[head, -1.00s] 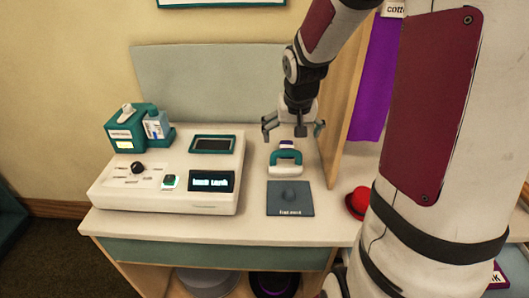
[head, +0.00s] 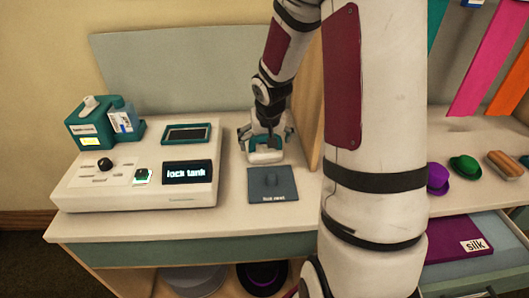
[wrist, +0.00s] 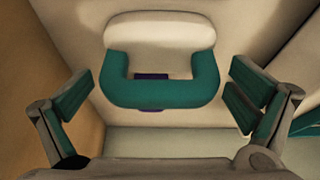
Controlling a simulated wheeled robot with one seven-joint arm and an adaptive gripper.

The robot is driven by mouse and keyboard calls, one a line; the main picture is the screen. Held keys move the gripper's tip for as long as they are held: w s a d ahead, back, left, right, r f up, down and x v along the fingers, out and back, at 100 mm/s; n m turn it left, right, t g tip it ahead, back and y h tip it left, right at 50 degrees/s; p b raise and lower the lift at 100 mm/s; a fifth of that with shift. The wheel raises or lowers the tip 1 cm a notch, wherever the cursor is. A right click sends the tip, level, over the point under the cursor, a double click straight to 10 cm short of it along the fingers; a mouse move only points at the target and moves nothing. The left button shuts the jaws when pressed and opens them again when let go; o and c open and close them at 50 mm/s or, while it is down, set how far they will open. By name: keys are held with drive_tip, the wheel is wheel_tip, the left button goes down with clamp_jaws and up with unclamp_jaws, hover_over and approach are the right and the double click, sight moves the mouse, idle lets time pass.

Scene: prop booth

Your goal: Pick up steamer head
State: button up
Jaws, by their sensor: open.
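The steamer head (head: 266,157) is a white piece with a teal loop handle, standing on the counter behind the dark grey pad. In the wrist view its teal handle (wrist: 160,93) and white body (wrist: 160,30) lie between my fingers. My gripper (head: 266,141) is open, low over the steamer head, with one finger on each side. In the wrist view, gaps show between both fingers and the handle. My gripper hides the upper part of the steamer head in the head view.
A white console (head: 135,185) with a screen reading "lock tank" (head: 188,172) stands at left. A teal holder (head: 88,130) with a bottle is behind it. The dark pad (head: 273,188) is in front of my gripper. A wooden partition (head: 308,110) rises close on the right.

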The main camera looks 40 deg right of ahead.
drive_tip(key=c, duration=1.7)
